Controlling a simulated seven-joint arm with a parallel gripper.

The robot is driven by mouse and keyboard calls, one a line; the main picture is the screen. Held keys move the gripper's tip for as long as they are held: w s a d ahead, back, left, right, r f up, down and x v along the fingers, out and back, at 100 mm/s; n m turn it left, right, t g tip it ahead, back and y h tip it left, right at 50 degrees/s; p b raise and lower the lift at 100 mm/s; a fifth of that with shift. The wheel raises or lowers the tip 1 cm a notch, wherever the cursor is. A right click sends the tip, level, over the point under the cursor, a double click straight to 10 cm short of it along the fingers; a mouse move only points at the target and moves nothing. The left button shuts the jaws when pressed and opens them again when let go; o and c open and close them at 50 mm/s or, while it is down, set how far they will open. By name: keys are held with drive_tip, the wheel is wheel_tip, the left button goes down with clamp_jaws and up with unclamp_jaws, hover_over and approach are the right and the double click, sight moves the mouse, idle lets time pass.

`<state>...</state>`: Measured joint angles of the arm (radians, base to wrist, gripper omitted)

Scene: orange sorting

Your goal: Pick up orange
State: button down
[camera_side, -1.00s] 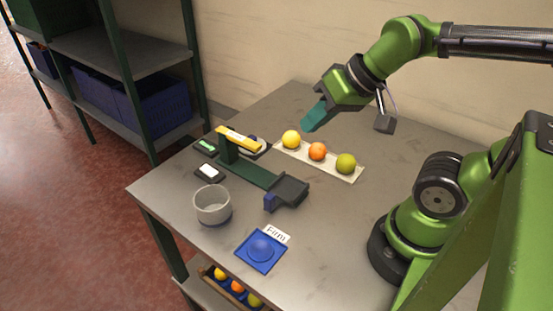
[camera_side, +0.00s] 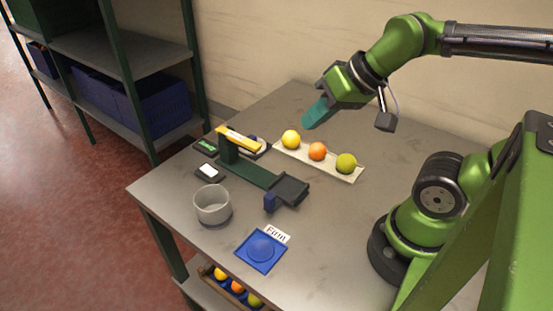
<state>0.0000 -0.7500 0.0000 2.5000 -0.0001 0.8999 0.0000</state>
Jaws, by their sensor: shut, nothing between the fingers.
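An orange fruit (camera_side: 317,151) sits in the middle of a pale tray (camera_side: 279,146) on the grey table. A yellow fruit (camera_side: 291,139) is to its left and a green fruit (camera_side: 346,162) to its right. My gripper (camera_side: 308,124), with teal fingers, is shut and empty. It hangs above the tray, near the yellow and orange fruits and apart from them.
A dark green device (camera_side: 245,168) with a yellow top part stands left of the tray. A grey cup (camera_side: 213,205) and a blue dish (camera_side: 261,251) with a "Firm" card (camera_side: 277,234) are nearer the front. The table right of the tray is clear.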

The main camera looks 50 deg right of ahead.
drive_tip(key=c, duration=1.8)
unclamp_jaws()
drive_tip(key=shift+c, duration=0.2)
drive_tip(key=o, duration=1.2)
drive_tip(key=shift+c, duration=0.2)
